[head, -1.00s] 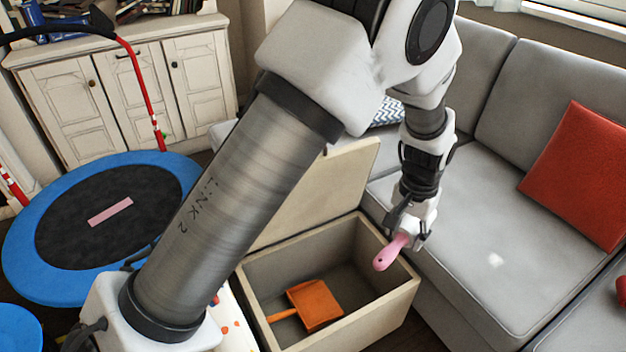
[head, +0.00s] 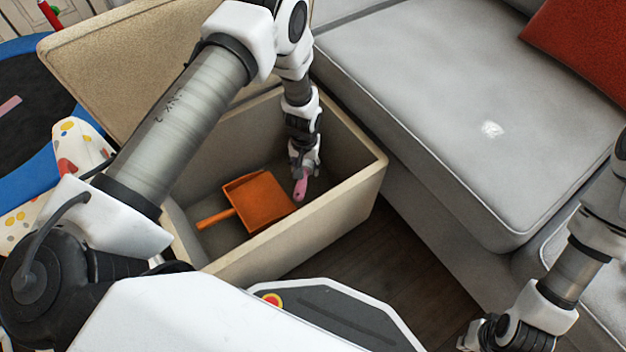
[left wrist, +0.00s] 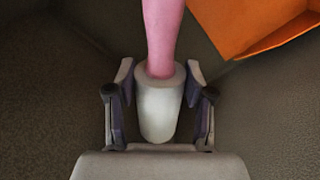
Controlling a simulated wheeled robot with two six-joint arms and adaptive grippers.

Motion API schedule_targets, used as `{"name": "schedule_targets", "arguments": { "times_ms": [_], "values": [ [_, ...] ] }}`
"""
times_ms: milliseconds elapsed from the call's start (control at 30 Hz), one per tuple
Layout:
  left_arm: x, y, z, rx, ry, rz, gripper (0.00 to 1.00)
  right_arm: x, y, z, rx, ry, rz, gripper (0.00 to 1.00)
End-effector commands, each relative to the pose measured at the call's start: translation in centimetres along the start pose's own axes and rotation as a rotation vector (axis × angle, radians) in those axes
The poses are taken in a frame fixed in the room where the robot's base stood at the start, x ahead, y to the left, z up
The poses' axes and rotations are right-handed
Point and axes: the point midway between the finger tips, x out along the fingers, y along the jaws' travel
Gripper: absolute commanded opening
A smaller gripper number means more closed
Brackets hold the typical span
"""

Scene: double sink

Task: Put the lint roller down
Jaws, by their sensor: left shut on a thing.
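The lint roller has a pink handle (head: 300,188) and a white roll (left wrist: 158,110). My left gripper (head: 305,168) is inside the open beige storage box (head: 345,185), at its right part, pointing down. In the left wrist view its two fingers stand on either side of the white roll, shut on it, and the pink handle extends away from the gripper. The roller is low in the box; I cannot tell whether it touches the bottom. My right gripper (head: 480,335) is at the bottom right edge, partly cut off, and its jaws are unclear.
An orange dustpan (head: 258,200) lies in the box left of the roller; its edge also shows in the left wrist view (left wrist: 250,25). The box's lid (head: 120,60) stands open behind. A grey sofa (head: 430,100) borders the box on the right.

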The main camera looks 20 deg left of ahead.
Motion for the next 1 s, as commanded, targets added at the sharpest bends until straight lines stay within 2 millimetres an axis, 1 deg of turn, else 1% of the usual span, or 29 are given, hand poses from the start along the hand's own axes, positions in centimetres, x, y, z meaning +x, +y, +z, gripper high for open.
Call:
{"name": "schedule_targets", "arguments": {
  "times_ms": [33,200,367,433,500,567,600,767,900,933,967,1000],
  "values": [
    [1.2,-0.1,0.1,-0.001,0.000,0.000,0.25,0.8,0.0,0.0,0.000,0.000,0.000,0.00],
    [4.7,0.0,0.0,-0.001,0.000,0.000,0.25,2.8,0.0,0.0,0.002,0.001,0.000,0.00],
    [7.2,0.0,0.0,0.000,0.000,0.000,0.25,4.1,0.1,-0.1,0.005,0.004,0.001,0.00],
    [8.8,0.0,0.0,0.000,-0.001,0.000,0.25,5.1,0.1,-0.2,0.007,0.005,0.001,0.00],
    [9.9,0.0,0.0,0.000,0.000,0.000,0.25,5.8,0.1,-0.2,0.009,0.006,0.001,0.00],
    [10.1,0.0,0.0,0.000,0.000,0.000,0.25,5.8,0.1,-0.2,0.009,0.006,0.001,0.00],
    [10.0,0.0,0.0,0.000,0.001,0.000,0.20,5.6,0.1,-0.3,0.010,0.007,0.001,0.00],
    [9.8,0.0,0.0,0.000,0.000,0.000,0.20,5.5,0.1,-0.3,0.010,0.007,0.001,0.00],
    [10.3,0.0,0.0,0.000,0.000,0.000,0.20,5.8,0.1,-0.3,0.010,0.007,0.001,0.00],
    [10.2,0.0,0.0,0.000,0.000,0.000,0.63,5.7,0.1,-0.3,0.010,0.007,0.001,0.00],
    [10.2,0.0,0.0,0.000,0.000,0.000,0.74,5.7,0.1,-0.3,0.010,0.007,0.001,0.00],
    [10.2,0.0,0.0,0.000,0.000,0.000,0.77,5.7,0.1,-0.3,0.010,0.007,0.001,0.00]
  ]
}}
